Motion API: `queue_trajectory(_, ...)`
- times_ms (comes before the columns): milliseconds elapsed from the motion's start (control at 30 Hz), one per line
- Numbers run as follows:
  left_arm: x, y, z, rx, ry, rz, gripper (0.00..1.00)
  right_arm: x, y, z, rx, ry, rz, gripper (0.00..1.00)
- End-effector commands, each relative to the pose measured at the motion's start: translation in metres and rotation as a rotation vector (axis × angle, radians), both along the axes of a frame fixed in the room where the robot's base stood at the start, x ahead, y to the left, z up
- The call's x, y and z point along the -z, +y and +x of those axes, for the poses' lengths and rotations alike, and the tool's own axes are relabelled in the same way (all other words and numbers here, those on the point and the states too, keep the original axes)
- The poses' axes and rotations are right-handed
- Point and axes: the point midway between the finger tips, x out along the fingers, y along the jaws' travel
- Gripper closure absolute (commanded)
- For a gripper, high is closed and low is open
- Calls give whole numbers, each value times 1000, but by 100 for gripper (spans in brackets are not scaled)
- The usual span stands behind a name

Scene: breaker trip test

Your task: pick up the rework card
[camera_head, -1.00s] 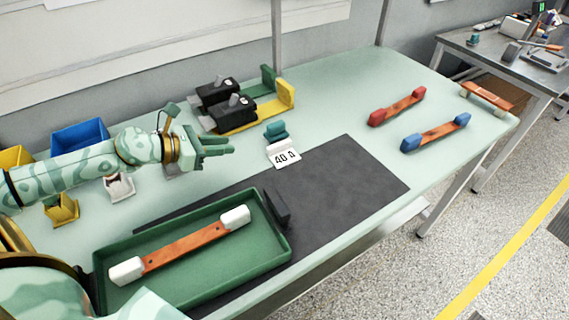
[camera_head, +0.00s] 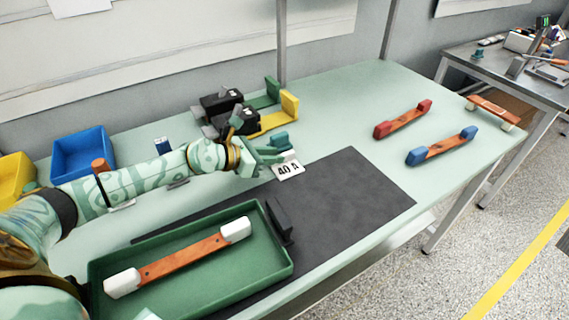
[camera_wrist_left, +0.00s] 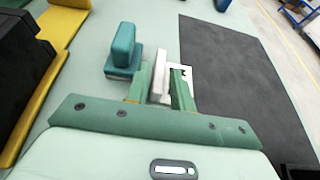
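The only card I see close by is a small white one marked "40 A" (camera_head: 290,170), at the back edge of the dark mat. No lettering that says rework is legible. My left gripper (camera_head: 273,152) is low over the table at this card, in front of a small teal block (camera_head: 279,139). In the left wrist view, the gripper's green fingers (camera_wrist_left: 163,86) are apart, with an upright white part (camera_wrist_left: 160,72) of the card between them. Whether they touch it is hard to tell. The teal block (camera_wrist_left: 121,50) stands just left of the fingers. My right gripper is out of view.
The dark mat (camera_head: 350,195) is mostly clear at right. A green tray (camera_head: 215,270) holds an orange bar with white ends. Black breakers (camera_head: 222,100) and a yellow bracket (camera_head: 288,107) stand behind the gripper. Red-ended (camera_head: 403,118) and blue-ended (camera_head: 442,146) bars lie right.

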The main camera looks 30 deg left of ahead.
Motion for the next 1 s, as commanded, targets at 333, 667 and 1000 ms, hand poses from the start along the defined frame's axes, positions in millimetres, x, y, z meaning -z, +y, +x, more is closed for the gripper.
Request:
queue_trajectory(333, 12, -15, 22, 0, 1, 1, 76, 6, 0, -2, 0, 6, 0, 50)
queue_trajectory(667, 12, -15, 22, 0, 1, 1, 100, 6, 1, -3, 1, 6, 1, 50)
queue_trajectory(1000, 0, -14, 22, -1, -2, 1, 100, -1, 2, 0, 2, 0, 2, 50)
